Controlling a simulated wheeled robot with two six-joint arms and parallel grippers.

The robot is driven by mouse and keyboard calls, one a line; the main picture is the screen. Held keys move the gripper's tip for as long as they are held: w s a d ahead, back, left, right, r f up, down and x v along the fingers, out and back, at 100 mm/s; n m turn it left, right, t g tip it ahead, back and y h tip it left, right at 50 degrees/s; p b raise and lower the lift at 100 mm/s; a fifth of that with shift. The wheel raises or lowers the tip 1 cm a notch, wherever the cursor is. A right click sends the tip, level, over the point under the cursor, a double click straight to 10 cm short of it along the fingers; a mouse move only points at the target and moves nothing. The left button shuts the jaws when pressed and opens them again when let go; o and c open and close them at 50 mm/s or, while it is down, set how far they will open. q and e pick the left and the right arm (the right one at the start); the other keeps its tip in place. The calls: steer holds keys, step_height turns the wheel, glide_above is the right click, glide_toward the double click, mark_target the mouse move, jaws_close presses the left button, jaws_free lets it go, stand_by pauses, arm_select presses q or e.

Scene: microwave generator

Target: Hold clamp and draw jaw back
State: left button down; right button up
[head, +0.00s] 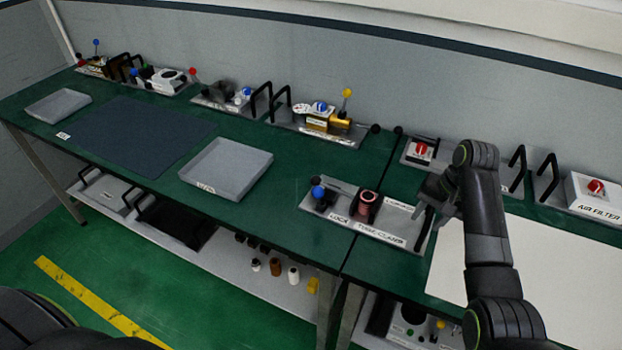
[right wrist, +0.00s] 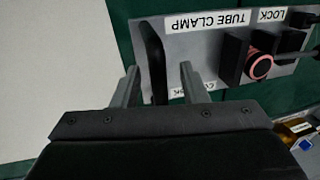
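The tube clamp plate (head: 388,238) lies on the green bench, labelled "TUBE CLAMP" and "LOCK". It carries a blue-knobbed lever (head: 318,192) and a pinkish-red ring (head: 367,196) between black blocks; the ring also shows in the right wrist view (right wrist: 261,67). A black bar handle (right wrist: 152,55) stands at the plate's end. My right gripper (head: 428,205) is over that end; in the right wrist view its fingers (right wrist: 160,78) are apart, one each side of the handle, with visible gaps. My left gripper is not in view.
A grey tray (head: 228,170) and dark mat (head: 140,135) lie to the left. A white panel (head: 530,285) lies right of the plate. Other fixtures with black handles line the back, including the air filter (head: 592,196). Bare green bench lies behind the plate.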

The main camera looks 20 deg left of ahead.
steer(key=shift+s+d+f, duration=0.1)
steer(key=r, duration=0.4)
steer(key=d+r, duration=0.1)
steer(key=r, duration=0.1)
steer(key=shift+r, duration=0.1)
step_height(320, 180, up, 11)
steer(key=d+p, duration=0.2)
steer(key=p, duration=1)
steer(key=shift+s+d, duration=0.1)
steer(key=shift+s, duration=0.05)
